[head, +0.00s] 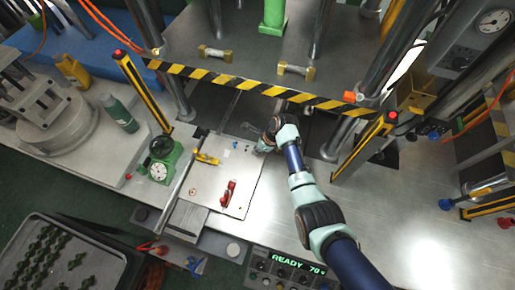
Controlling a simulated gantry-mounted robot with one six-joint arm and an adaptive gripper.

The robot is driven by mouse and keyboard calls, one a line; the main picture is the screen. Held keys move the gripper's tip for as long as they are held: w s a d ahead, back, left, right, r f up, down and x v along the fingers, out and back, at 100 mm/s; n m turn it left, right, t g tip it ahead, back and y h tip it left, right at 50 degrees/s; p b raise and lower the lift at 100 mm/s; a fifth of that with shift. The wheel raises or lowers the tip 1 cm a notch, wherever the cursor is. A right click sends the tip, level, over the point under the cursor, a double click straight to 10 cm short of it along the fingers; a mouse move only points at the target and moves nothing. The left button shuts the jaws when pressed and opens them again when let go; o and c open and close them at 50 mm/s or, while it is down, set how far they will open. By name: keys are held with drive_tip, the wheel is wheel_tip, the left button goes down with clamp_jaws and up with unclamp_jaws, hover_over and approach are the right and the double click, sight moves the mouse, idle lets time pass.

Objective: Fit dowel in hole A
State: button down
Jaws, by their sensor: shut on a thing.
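My arm reaches in from the lower right, and my gripper (250,128) is small and dark at its end, near the back right corner of the pale plate (215,172). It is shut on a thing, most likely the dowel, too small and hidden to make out. The plate carries a red clamp (228,194), a yellow clamp (207,158) and some small marks or holes. I cannot tell which of these is hole A, or whether the held thing touches the plate.
A green-based dial gauge (160,160) stands left of the plate. A tray of dark parts (60,258) is at lower left.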

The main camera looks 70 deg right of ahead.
drive_tip(key=shift+f, duration=0.4)
drive_tip(key=c, duration=1.2)
unclamp_jaws()
drive_tip(key=shift+o, duration=0.2)
drive_tip(key=shift+r, duration=0.1)
drive_tip(key=v, duration=1.2)
